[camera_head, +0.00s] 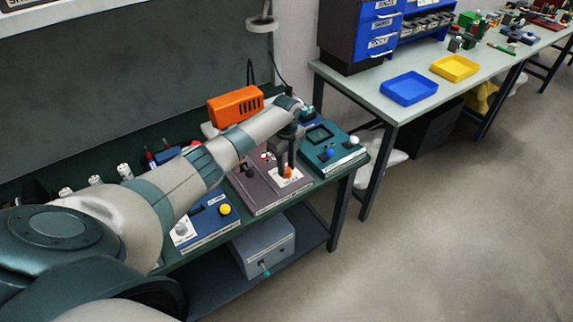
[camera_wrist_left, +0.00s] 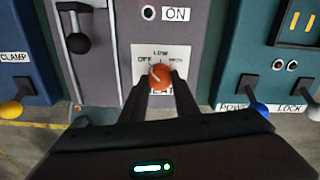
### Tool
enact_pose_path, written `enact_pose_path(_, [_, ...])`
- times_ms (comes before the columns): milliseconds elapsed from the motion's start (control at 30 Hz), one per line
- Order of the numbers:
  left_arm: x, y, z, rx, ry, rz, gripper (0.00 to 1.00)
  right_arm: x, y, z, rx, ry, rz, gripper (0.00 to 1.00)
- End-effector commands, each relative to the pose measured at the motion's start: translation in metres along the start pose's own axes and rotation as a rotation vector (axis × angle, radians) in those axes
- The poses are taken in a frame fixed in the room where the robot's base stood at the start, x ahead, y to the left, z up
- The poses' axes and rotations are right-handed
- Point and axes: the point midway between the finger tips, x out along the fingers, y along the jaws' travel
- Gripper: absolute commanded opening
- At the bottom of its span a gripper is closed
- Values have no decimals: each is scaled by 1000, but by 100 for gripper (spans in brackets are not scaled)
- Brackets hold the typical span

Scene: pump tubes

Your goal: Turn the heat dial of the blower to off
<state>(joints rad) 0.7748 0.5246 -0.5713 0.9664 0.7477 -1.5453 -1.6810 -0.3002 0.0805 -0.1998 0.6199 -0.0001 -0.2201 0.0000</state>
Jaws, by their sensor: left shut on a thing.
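The orange heat dial (camera_wrist_left: 161,71) sits on a white plate (camera_wrist_left: 181,56) marked OFF, LOW and a third, blurred word. My left gripper (camera_wrist_left: 160,84) is shut on the dial, one finger on each side. A pale mark shows on the dial's face, but I cannot tell surely which word it points at. In the head view, my left gripper (camera_head: 286,166) reaches down to the dial (camera_head: 288,172) on the mauve blower panel (camera_head: 257,194). The orange blower housing (camera_head: 235,106) stands behind. My right gripper is not in view.
A black lever (camera_wrist_left: 77,38) and an ON label (camera_wrist_left: 176,14) share the panel. A blue panel with a yellow knob (camera_head: 225,209) stands left, and a teal panel with a blue knob (camera_head: 329,153) right. A grey box (camera_head: 265,247) sits on the lower shelf.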

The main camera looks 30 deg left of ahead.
Motion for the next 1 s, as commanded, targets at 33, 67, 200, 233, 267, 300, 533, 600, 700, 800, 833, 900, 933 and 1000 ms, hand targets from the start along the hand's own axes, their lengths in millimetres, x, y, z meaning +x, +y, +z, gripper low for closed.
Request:
enact_pose_path(33, [-2, -1, 2, -11, -2, -4, 5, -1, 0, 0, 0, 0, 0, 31])
enact_pose_path(67, [-2, -1, 2, -17, -2, -4, 5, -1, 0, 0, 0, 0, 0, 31])
enact_pose_path(200, [-2, -1, 2, -32, -2, -4, 5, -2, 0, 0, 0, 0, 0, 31])
enact_pose_path(233, [-2, -1, 2, -33, -2, -4, 5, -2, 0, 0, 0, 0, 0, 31])
enact_pose_path(267, [-2, -1, 2, -34, -2, -4, 5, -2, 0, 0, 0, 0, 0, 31])
enact_pose_path(300, [-2, -1, 2, -34, -2, -5, 5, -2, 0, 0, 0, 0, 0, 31])
enact_pose_path(533, [-2, -2, 2, -33, -3, -5, 32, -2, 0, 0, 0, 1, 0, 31])
enact_pose_path(600, [-2, -1, 2, -32, -2, -4, 46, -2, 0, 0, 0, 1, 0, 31])
enact_pose_path(700, [-2, -1, 1, -32, -2, -3, 46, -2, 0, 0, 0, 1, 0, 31])
enact_pose_path(800, [-1, -1, 1, -31, -1, -2, 46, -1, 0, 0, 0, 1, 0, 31])
enact_pose_path(833, [-1, -1, 1, -31, -1, -2, 46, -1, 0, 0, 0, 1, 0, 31])
enact_pose_path(900, [-1, -1, 1, -31, -1, -2, 46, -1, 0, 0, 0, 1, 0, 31])
enact_pose_path(933, [-1, -1, 1, -31, -1, -2, 46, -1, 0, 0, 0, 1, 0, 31])
enact_pose_path(1000, [-3, -1, 1, -30, -1, -3, 46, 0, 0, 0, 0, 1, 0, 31])
